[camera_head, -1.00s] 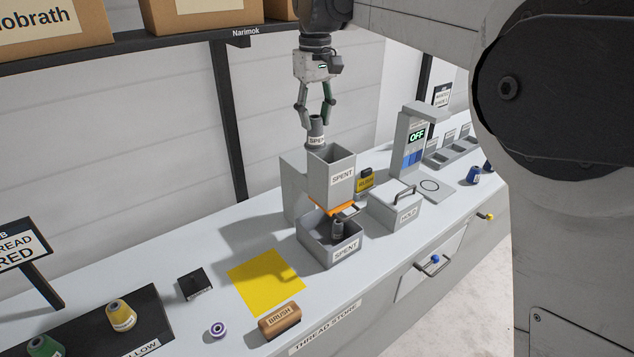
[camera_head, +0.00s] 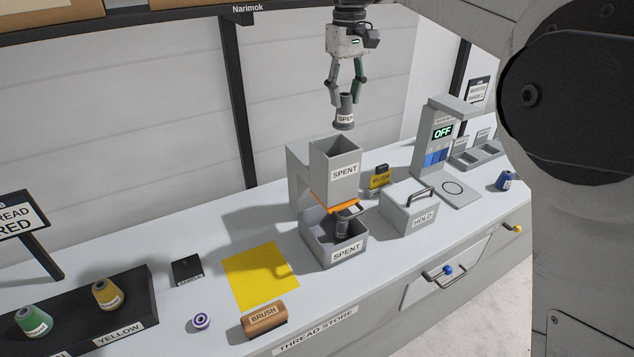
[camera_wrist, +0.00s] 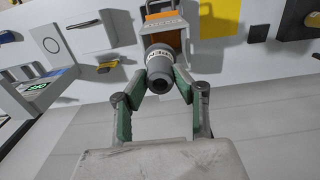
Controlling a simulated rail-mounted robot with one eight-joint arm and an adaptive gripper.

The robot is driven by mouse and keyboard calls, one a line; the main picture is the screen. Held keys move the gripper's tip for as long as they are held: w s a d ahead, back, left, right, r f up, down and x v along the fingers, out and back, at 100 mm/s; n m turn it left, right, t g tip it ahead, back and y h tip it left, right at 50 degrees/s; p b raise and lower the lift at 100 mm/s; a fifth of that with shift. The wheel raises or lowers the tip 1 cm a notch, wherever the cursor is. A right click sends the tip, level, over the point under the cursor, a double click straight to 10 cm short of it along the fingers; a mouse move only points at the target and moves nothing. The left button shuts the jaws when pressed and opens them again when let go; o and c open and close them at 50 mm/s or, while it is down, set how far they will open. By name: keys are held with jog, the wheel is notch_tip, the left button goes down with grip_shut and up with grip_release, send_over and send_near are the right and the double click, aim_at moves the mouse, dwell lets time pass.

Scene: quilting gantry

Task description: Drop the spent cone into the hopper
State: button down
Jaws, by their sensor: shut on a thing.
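My gripper (camera_head: 346,88) is shut on a grey spent cone (camera_head: 345,114) with a white SPENT label. The cone hangs upright, above and slightly behind the grey hopper (camera_head: 347,187) marked SPENT, and apart from it. In the wrist view my gripper (camera_wrist: 158,82) has its fingers on both sides of the cone (camera_wrist: 158,65), which hides part of the hopper. The hopper has an open top and an orange plate (camera_head: 335,204) at its bottom. Below it, a grey SPENT bin (camera_head: 347,252) holds another dark grey cone (camera_head: 342,228).
Right of the hopper are a yellow RUSH block (camera_head: 380,180), a HOLD box (camera_head: 410,212) with a handle, and a unit reading OFF (camera_head: 437,145). A yellow sheet (camera_head: 258,275), BRUSH block (camera_head: 264,319) and purple-ringed spool (camera_head: 201,321) lie in front.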

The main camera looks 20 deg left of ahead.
jog(key=shift+f+b, duration=0.75)
jog(key=shift+f, duration=0.6)
jog(key=c, duration=1.3)
grip_release()
notch_tip(320, 180, up, 12)
jog(key=shift+r, duration=0.1)
